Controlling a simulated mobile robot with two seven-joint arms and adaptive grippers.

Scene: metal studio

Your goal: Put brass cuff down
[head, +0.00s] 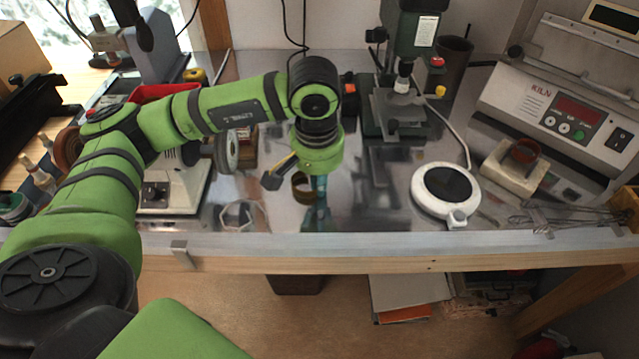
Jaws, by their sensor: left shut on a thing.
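My left gripper (317,188) points down over the metal-topped bench, left of the white round hot plate. It is shut on the brass cuff (302,188), a small dark-gold ring on the left side of its fingers. The cuff is just above or on the bench top; I cannot tell which. The wrist and fingers hide part of the grip. My right gripper is not in view.
The hot plate (446,190) stands to the right, with a green drill press (405,75) behind. A kiln (565,105) and a pale block (513,172) bearing a copper-coloured ring (525,150) are farther right. Bare bench (370,215) lies between gripper and hot plate.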

